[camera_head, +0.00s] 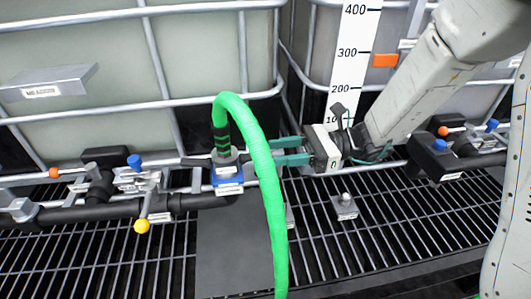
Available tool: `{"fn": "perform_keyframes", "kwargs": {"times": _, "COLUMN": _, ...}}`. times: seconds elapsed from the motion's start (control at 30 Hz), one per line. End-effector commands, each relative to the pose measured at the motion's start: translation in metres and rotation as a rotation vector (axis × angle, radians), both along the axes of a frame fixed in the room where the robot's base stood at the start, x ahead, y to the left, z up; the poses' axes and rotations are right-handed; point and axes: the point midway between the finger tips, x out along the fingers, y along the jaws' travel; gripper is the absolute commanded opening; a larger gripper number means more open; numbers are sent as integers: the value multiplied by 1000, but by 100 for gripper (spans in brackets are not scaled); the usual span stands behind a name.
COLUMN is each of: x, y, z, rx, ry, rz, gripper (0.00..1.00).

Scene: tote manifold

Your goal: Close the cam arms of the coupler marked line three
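A coupler (227,170) with a grey body, a blue collar and a white label sits on the pipe left of centre; the label is too small to read. A green hose (262,160) rises from its top, bends over and runs down in front. A dark cam arm (196,162) appears to stick out sideways on the coupler's left; the right side is partly hidden by the hose. My gripper (280,151) is to the right of the coupler, its two teal fingers apart with an empty gap. The fingertips reach the hose's edge in the picture; contact cannot be told.
A black pipe (120,212) carries a valve with a yellow-knobbed lever (142,226) to the left. Caged totes (90,50) stand behind. A small grey fitting (345,208) sits on the floor grating (400,225). A white scale board (352,60) stands behind my gripper.

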Motion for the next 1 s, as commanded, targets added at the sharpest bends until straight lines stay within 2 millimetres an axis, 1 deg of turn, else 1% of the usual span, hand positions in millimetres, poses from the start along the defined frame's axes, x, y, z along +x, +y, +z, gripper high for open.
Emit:
{"fn": "perform_keyframes", "kwargs": {"times": 0.03, "x": -3, "y": 9, "z": 0, "rx": 0, "ry": 0, "rz": 4, "gripper": 40}}
{"fn": "perform_keyframes", "kwargs": {"times": 0.1, "x": -6, "y": 19, "z": 0, "rx": -1, "ry": 0, "rz": 4, "gripper": 40}}
{"fn": "perform_keyframes", "kwargs": {"times": 0.23, "x": -10, "y": 33, "z": 0, "rx": -1, "ry": -1, "rz": 3, "gripper": 40}}
{"fn": "perform_keyframes", "kwargs": {"times": 0.37, "x": -12, "y": 40, "z": 0, "rx": -1, "ry": -1, "rz": 2, "gripper": 40}}
{"fn": "perform_keyframes", "kwargs": {"times": 0.6, "x": -12, "y": 41, "z": 0, "rx": -2, "ry": -1, "rz": 1, "gripper": 40}}
{"fn": "perform_keyframes", "kwargs": {"times": 0.63, "x": -12, "y": 41, "z": 0, "rx": -2, "ry": -1, "rz": 1, "gripper": 34}}
{"fn": "perform_keyframes", "kwargs": {"times": 0.67, "x": -12, "y": 41, "z": 0, "rx": -2, "ry": -1, "rz": 1, "gripper": 26}}
{"fn": "perform_keyframes", "kwargs": {"times": 0.7, "x": -12, "y": 41, "z": 0, "rx": -2, "ry": -1, "rz": 1, "gripper": 15}}
{"fn": "perform_keyframes", "kwargs": {"times": 0.77, "x": -12, "y": 41, "z": 0, "rx": -2, "ry": -1, "rz": 1, "gripper": 0}}
{"fn": "perform_keyframes", "kwargs": {"times": 1.0, "x": -12, "y": 41, "z": 1, "rx": -8, "ry": -4, "rz": 1, "gripper": 0}}
